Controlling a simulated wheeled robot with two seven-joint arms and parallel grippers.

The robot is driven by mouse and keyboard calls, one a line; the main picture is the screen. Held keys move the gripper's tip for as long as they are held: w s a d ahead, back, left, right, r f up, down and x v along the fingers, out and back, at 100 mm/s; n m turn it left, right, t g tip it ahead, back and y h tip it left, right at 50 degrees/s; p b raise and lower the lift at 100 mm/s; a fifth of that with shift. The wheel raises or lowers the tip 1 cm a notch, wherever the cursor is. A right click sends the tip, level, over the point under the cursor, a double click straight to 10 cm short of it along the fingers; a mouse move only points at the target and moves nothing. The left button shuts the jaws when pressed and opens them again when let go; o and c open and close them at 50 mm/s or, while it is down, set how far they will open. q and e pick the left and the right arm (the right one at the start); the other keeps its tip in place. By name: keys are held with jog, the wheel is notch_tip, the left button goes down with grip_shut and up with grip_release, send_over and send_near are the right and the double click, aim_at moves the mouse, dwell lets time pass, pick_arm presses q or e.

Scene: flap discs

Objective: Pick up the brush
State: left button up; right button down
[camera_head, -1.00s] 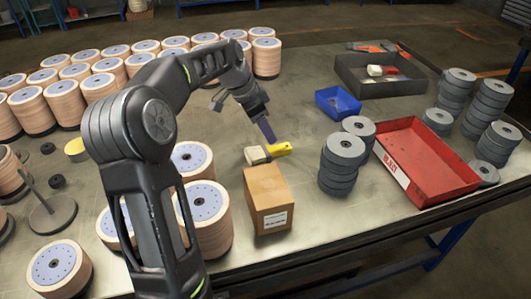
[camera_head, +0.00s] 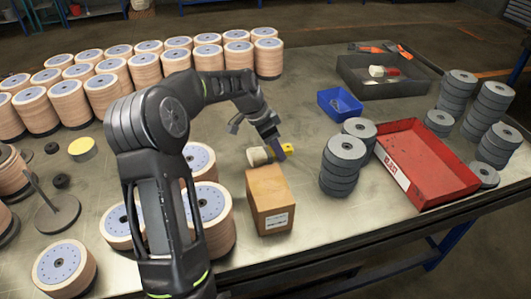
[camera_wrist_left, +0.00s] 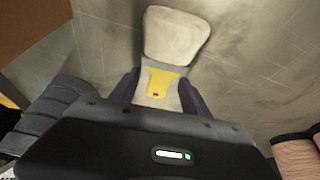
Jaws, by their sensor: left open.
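The brush (camera_head: 259,156) lies on the metal table behind the cardboard box, its pale bristles to the left and its yellow handle to the right. My left gripper (camera_head: 280,152) is at the brush, its fingers covering part of the handle. In the left wrist view the brush (camera_wrist_left: 172,36) points away from me, and its yellow part lies between the two dark fingers of my left gripper (camera_wrist_left: 158,88). The jaws are open, with a finger on each side. The rest of the handle is hidden by the gripper body. My right gripper does not show.
The cardboard box (camera_head: 268,199) stands close in front of the brush. A blue bin (camera_head: 339,104), stacks of grey discs (camera_head: 343,160) and a red tray (camera_head: 425,165) are to the right. Many tan disc stacks (camera_head: 205,160) fill the left. A dark tray (camera_head: 400,87) holds tools at the back.

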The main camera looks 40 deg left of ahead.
pick_arm(q)
jog(key=shift+c, duration=0.5)
grip_shut()
dwell(0.5)
